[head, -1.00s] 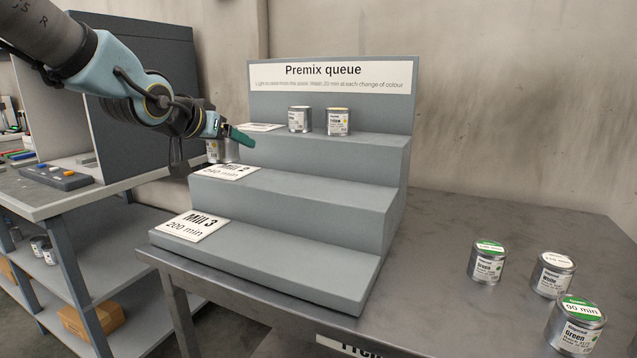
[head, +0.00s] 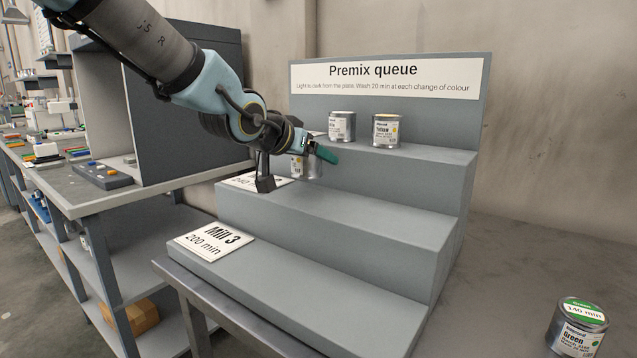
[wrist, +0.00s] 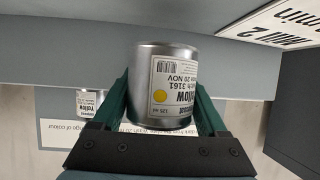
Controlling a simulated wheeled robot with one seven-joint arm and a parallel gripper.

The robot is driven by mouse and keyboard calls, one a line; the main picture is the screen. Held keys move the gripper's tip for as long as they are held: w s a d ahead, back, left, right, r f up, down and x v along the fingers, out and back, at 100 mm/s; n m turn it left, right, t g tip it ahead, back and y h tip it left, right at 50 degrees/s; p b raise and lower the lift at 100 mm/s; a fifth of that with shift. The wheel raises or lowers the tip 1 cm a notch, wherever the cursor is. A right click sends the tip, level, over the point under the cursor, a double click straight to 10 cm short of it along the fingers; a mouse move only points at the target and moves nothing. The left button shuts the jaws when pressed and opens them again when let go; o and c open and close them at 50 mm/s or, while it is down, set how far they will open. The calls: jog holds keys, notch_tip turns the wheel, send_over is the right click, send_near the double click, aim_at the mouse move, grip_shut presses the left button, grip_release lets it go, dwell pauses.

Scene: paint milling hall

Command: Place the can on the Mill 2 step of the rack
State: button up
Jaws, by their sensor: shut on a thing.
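My gripper (head: 315,160) is shut on a metal can (wrist: 168,85) with a white "Yellow" label and a yellow dot. The green fingers sit on either side of it. In the head view the held can (head: 306,169) is partly hidden by the gripper. It is at the left part of the Mill 2 step (head: 350,210), the middle step of the grey rack, just right of its plate (head: 240,182). The Mill 2 plate also shows in the wrist view (wrist: 285,25). I cannot tell whether the can touches the step.
Two cans, a left one (head: 342,127) and a yellow-dot one (head: 386,131), stand on the top step. The lowest step carries the Mill 3 plate (head: 214,241) and is otherwise clear. A green-labelled can (head: 577,328) stands on the table at right. A grey cabinet (head: 190,110) rises at left.

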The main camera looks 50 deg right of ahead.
aim_at(313, 175)
jog(key=shift+f+b, duration=0.3)
jog(key=shift+f, duration=1.6)
jog(key=shift+f, duration=0.1)
jog(key=o, duration=1.5)
